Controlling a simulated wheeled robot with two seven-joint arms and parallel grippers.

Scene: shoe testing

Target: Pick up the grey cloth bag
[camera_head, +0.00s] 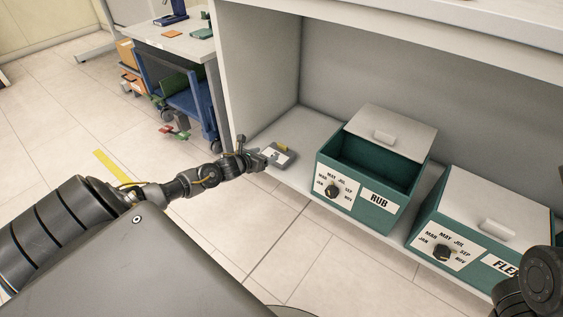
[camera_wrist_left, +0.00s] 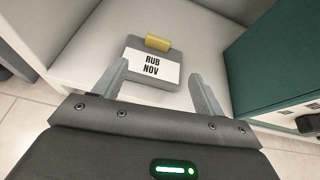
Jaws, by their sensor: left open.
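The grey cloth bag (camera_head: 276,155) lies on the white shelf, left of the green RUB box. In the left wrist view the bag (camera_wrist_left: 135,79) shows a white label reading "RUB NOV" and a yellow piece (camera_wrist_left: 158,43) on its far edge. My left gripper (camera_head: 260,159) is at the shelf's front edge, close to the bag. In the left wrist view its two fingers (camera_wrist_left: 157,84) stand apart, open, with nothing held between them. The bag lies ahead of and partly behind the fingers in that view. My right gripper is not in view; only part of an arm shows at lower right.
The green RUB box (camera_head: 360,205) stands right of the bag with its lid set back and its inside showing. A second green box (camera_head: 470,262) with a closed lid stands further right. The shelf's left side wall (camera_head: 262,75) rises beside the bag. A blue cart (camera_head: 190,100) stands beyond.

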